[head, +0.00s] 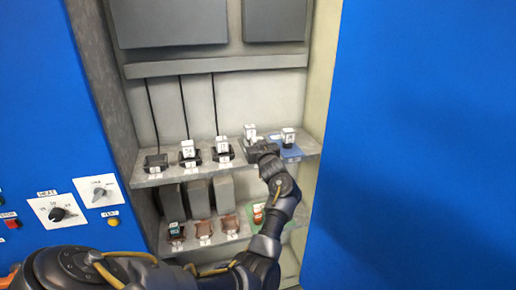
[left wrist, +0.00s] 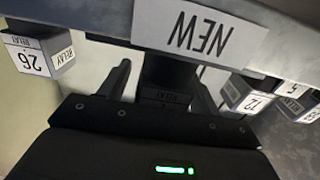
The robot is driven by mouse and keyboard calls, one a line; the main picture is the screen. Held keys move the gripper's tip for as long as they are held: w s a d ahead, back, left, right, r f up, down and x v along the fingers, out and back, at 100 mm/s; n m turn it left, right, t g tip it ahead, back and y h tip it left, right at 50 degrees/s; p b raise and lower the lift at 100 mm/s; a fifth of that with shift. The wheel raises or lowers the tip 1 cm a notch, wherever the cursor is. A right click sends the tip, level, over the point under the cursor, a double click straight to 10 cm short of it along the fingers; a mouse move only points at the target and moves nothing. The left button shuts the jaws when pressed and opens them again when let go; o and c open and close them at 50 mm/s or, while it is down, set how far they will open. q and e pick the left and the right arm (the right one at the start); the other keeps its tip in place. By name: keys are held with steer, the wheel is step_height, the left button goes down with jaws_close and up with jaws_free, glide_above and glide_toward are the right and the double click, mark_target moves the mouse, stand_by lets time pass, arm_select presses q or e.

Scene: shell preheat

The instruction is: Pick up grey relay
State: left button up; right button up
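My left gripper (head: 262,151) reaches the upper shelf. In the left wrist view its two fingers (left wrist: 162,88) are spread, with a dark block (left wrist: 168,68) between them and gaps beside it. The block bears a small, faint label; its colour is hard to tell in shade. In the head view a white-topped block (head: 249,131) shows just behind the gripper, partly hidden. A grey-sided relay with white labels (head: 288,136) stands on a blue mat to the right; a block reading RELAY 26 (left wrist: 38,56) shows in the left wrist view. I cannot tell which block is the grey relay.
Dark sockets with pale relays (head: 187,149) (head: 222,145) stand left on the upper shelf (head: 165,178). An upside-down NEW label (left wrist: 198,30) is close to the wrist camera. The lower shelf holds several small parts (head: 203,229) and a green mat. Blue panels (head: 420,140) flank the recess.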

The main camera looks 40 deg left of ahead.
arm_select(q)
steer(key=c, duration=0.9)
steer(key=shift+c, duration=0.5)
steer(key=shift+r, duration=0.1)
steer(key=shift+r, duration=0.3)
step_height(320, 180, up, 2)
steer(key=shift+r+b, duration=0.1)
steer(key=shift+b, duration=0.45)
steer(key=s+d+r, duration=0.8)
steer(key=s+r, duration=0.2)
steer(key=s, duration=0.1)
steer(key=shift+s, duration=0.25)
